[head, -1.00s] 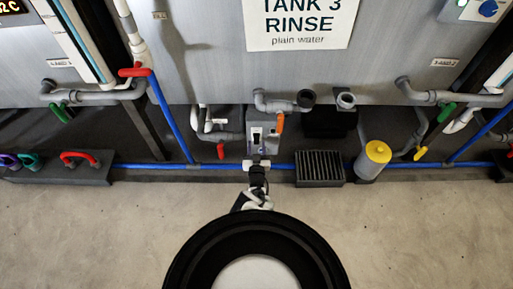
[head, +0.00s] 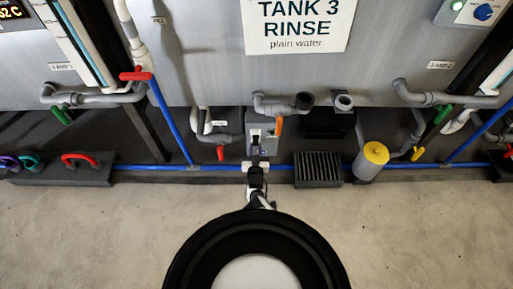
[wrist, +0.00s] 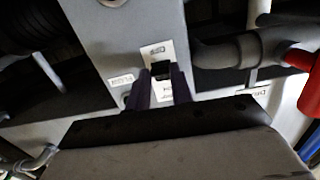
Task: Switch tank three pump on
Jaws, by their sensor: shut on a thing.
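The Tank 3 rinse tank carries a printed sign (head: 296,25). Below it is a grey pump box (head: 267,127), which fills the middle of the wrist view (wrist: 135,35). On its face a black switch lever (wrist: 161,70) stands in a pale plate (wrist: 154,50). My gripper (wrist: 162,80) has its two dark fingers on either side of the lever, shut on it. In the head view my gripper (head: 256,152) is over the front of the box and hides part of it. Whether the lever stands at on or off I cannot tell.
A blue pipe (head: 225,167) runs low along the tanks. A black grille (head: 318,169) and yellow-topped cylinder (head: 376,153) stand further right. The floor in front is clear.

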